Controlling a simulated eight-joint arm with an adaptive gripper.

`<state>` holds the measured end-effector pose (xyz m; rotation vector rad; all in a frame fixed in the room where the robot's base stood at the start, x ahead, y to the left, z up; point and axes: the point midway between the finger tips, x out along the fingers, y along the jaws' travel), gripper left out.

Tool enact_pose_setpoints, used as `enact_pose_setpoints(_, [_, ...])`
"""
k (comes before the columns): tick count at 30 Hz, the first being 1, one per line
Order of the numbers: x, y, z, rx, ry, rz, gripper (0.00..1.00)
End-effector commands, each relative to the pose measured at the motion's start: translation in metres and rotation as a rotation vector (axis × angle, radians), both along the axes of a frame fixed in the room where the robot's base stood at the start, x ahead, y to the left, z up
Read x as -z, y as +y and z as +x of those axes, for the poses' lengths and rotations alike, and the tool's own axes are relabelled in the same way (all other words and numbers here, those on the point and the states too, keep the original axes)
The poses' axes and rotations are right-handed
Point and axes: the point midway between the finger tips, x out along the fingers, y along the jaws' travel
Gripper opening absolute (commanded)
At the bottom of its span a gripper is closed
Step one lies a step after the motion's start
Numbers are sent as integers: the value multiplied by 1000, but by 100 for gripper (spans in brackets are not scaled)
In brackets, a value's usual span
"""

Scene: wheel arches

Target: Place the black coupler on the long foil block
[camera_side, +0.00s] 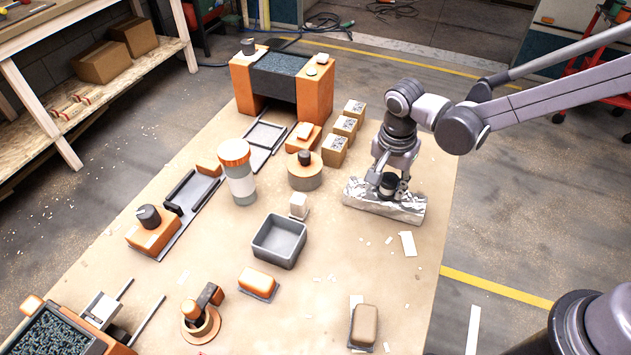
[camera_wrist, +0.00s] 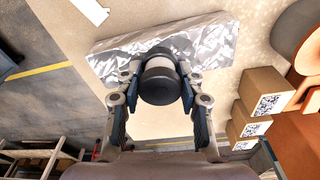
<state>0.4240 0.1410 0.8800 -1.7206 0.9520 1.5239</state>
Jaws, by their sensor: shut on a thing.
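The black coupler (camera_side: 388,184) is a short dark cylinder with a paler band. My gripper (camera_side: 386,186) is shut on it, with a finger on each side. The long foil block (camera_side: 414,208) is a crinkled silver bar lying on the table below my gripper. In the wrist view the coupler (camera_wrist: 160,82) sits between the fingertips (camera_wrist: 159,90) and overlaps the middle of the foil block (camera_wrist: 213,42). The coupler's lower end is at or just above the block's top; I cannot tell whether they touch.
Several cardboard boxes with printed codes (camera_side: 344,127) stand left of and behind the foil block.

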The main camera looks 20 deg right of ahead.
Motion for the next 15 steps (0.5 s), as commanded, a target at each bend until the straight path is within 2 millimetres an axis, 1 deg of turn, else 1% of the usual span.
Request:
enact_pose_setpoints(1, [2,0,0,0,0,0,16])
enact_pose_setpoints(2, [1,0,0,0,0,0,46])
enact_pose_setpoints(3, [1,0,0,0,0,0,58])
enact_pose_setpoints(4, [1,0,0,0,0,0,60])
enact_pose_setpoints(12, [1,0,0,0,0,0,60])
enact_pose_setpoints(15, [-2,0,0,0,0,0,60])
